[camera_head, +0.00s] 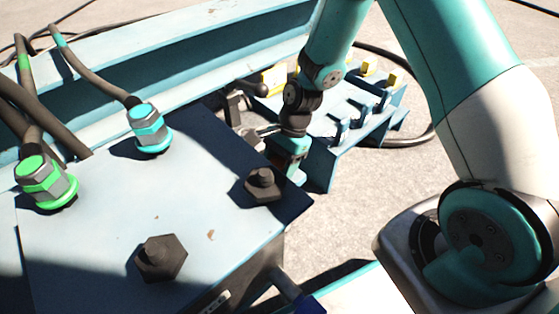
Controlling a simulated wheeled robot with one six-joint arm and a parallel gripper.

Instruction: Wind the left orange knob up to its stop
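No orange knob can be made out in the head view. My arm reaches down from the top centre, and my gripper (290,158) is at the far right corner of a pale blue box. Its fingertips are too small and partly covered to read, so I cannot tell whether they are open or hold anything. A black lever with a ball end (260,89) stands just left of my wrist. Part of the area behind my wrist and gripper is hidden.
The pale blue box (105,225) carries dark bolts (162,257) and cable glands ringed green (46,182) and cyan (149,128). A blue bracket with several upright prongs (350,115) stands right of my gripper. A blue beam (190,45) runs behind. Open concrete lies right.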

